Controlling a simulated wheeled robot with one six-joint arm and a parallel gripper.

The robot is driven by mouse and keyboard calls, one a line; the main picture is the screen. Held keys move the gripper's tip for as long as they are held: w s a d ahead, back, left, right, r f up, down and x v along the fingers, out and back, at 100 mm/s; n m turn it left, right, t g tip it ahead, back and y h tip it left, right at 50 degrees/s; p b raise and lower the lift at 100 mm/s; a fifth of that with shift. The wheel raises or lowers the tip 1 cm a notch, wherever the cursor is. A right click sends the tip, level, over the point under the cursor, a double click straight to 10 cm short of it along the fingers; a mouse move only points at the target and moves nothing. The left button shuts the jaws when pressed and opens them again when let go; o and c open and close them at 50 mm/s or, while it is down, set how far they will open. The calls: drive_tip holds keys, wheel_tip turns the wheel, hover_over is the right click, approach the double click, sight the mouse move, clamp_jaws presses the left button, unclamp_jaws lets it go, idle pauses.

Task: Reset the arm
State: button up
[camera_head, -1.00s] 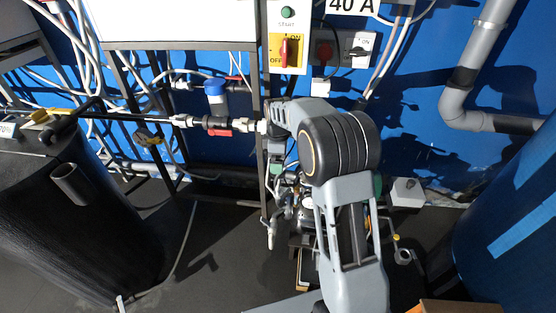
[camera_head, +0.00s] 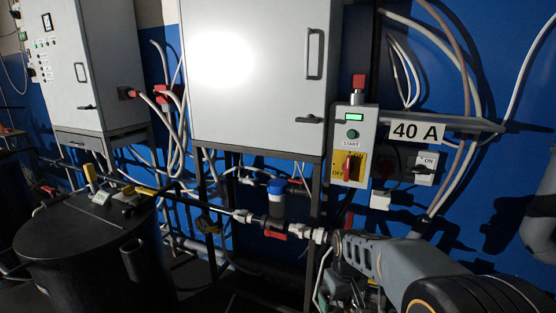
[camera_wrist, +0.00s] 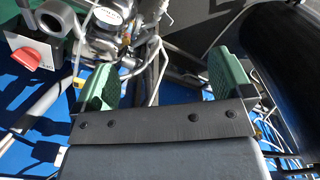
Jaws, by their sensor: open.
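My arm (camera_head: 395,262) shows at the bottom right of the head view, its forearm pointing left toward the horizontal pipe; the rest of it runs out of the frame. I cannot make out the fingers there. In the wrist view my gripper (camera_wrist: 165,82) has its two green fingers wide apart, with nothing between them. Metal fittings and hoses show beyond the fingers, apart from them.
A control box (camera_head: 350,147) with a START button and red rotary switch hangs beside a large grey cabinet (camera_head: 255,85). A black tank (camera_head: 85,250) stands at left. A pipe with a red-handled valve (camera_head: 273,228) crosses ahead. In the wrist view, a black cylinder (camera_wrist: 290,65) is at right.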

drive_tip(key=s+r+m+t+p, duration=0.3)
drive_tip(key=s+r+p, duration=0.5)
drive_tip(key=s+r, duration=0.5)
wheel_tip(320, 180, up, 3)
drive_tip(key=shift+s+f+t, duration=0.1)
drive_tip(key=shift+s+t, duration=0.2)
